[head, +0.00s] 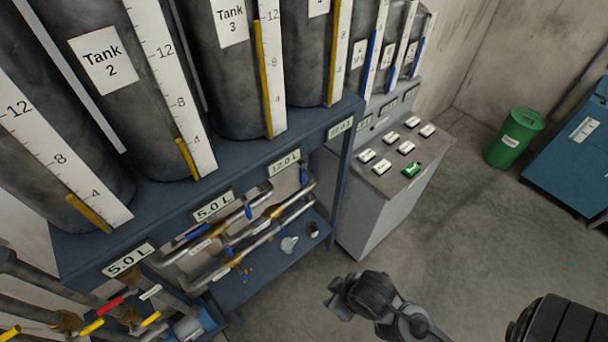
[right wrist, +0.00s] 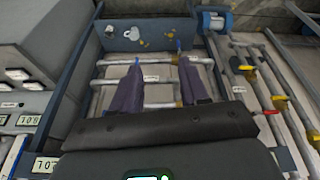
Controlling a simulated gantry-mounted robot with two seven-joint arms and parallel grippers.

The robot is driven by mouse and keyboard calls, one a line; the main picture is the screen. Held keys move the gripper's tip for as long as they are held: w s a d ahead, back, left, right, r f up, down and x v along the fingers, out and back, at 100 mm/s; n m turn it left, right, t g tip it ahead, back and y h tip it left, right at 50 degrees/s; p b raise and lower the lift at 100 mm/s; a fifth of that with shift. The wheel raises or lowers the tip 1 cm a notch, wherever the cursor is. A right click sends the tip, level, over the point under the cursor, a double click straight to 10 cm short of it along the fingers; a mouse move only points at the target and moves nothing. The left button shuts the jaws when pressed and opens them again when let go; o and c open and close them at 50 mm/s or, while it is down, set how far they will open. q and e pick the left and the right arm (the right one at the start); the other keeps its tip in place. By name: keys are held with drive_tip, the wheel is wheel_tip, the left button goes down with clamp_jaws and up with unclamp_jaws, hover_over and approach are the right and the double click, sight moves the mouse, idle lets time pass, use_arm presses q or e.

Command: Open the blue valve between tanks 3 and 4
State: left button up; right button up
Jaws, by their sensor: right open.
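Several small blue valve handles sit on the grey pipes (head: 222,262) under the tank shelf. One blue handle (head: 303,176) is on the right side of the pipework, below tank 3 (head: 233,70) and the partly visible tank 4 (head: 308,60). I cannot read the pipe tags to tell which valve lies between them. My right gripper (head: 340,296) is right of and in front of the pipes, apart from them. In the right wrist view its two fingers (right wrist: 160,72) are spread and empty, with pipes and a blue handle (right wrist: 179,46) beyond. My left gripper is not in view.
Green displays (head: 284,163) line the blue shelf edge. A grey control cabinet (head: 378,205) with white buttons and one green button stands right of the pipes. Red and yellow handles (head: 110,303) are at lower left. A green drum (head: 515,138) stands at the back right; floor between is clear.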

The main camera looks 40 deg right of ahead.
drive_tip(key=w+m+t, duration=0.1)
drive_tip(key=w+t, duration=0.2)
drive_tip(key=w, duration=0.2)
drive_tip(key=m+t+h+b, duration=0.35)
drive_tip(key=t+b, duration=0.75)
drive_tip(key=b, duration=0.5)
approach(304, 177)
drive_tip(key=w, duration=0.2)
drive_tip(key=shift+h, duration=0.25)
drive_tip(key=x, duration=0.7)
drive_tip(key=shift+w+d+f, duration=0.1)
drive_tip(key=shift+w, duration=0.3)
drive_tip(key=shift+w+d, duration=0.15)
drive_tip(key=shift+w, duration=0.45)
clamp_jaws()
